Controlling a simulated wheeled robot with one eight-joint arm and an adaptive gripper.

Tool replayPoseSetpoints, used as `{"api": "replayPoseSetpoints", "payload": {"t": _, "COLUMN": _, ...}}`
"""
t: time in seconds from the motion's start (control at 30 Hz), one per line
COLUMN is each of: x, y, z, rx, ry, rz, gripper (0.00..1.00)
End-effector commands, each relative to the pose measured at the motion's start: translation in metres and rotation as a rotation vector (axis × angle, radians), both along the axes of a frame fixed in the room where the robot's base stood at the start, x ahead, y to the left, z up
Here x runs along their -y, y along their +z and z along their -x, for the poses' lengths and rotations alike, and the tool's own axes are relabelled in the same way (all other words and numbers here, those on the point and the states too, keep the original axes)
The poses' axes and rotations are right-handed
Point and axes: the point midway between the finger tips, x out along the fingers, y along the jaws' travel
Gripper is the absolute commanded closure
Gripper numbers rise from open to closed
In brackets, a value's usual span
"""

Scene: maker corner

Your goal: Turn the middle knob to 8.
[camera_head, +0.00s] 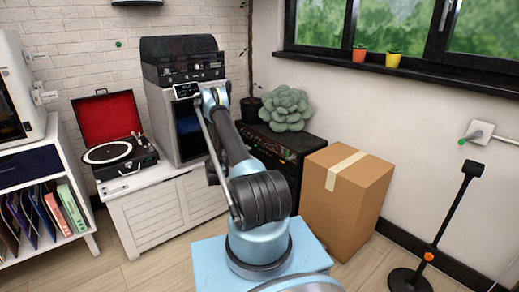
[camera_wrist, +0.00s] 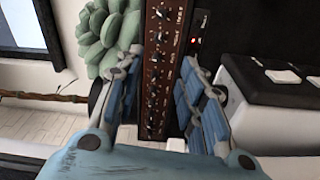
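A brown control panel (camera_wrist: 172,25) with a column of several black knobs runs down the middle of the wrist view. A knob near the middle of this row (camera_wrist: 157,61) shows between my fingers. Its setting and the printed numbers are too small to read. My gripper (camera_wrist: 160,76) is open, with one finger on each side of the panel and nothing between them; I cannot tell whether it touches any knob. In the head view the panel belongs to the dark amplifier (camera_head: 270,143), partly hidden behind my arm.
A green succulent (camera_head: 286,108) sits on the amplifier, close to my left finger in the wrist view. A small red light (camera_wrist: 193,40) glows beside the panel. A cardboard box (camera_head: 345,197) stands to the right of the amplifier. A record player (camera_head: 108,152) is on the white cabinet (camera_head: 150,218).

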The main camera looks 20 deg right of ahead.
Motion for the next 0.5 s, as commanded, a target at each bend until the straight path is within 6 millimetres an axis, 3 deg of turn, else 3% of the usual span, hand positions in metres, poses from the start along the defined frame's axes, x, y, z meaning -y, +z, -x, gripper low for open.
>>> {"api": "replayPoseSetpoints", "payload": {"t": 0.27, "x": -0.017, "y": 0.002, "z": 0.01, "rx": 0.2, "ry": 0.014, "rz": -0.097, "gripper": 0.64}}
{"api": "replayPoseSetpoints", "payload": {"t": 0.5, "x": 0.005, "y": 0.002, "z": 0.001, "rx": 0.206, "ry": 0.011, "rz": -0.101, "gripper": 0.64}}
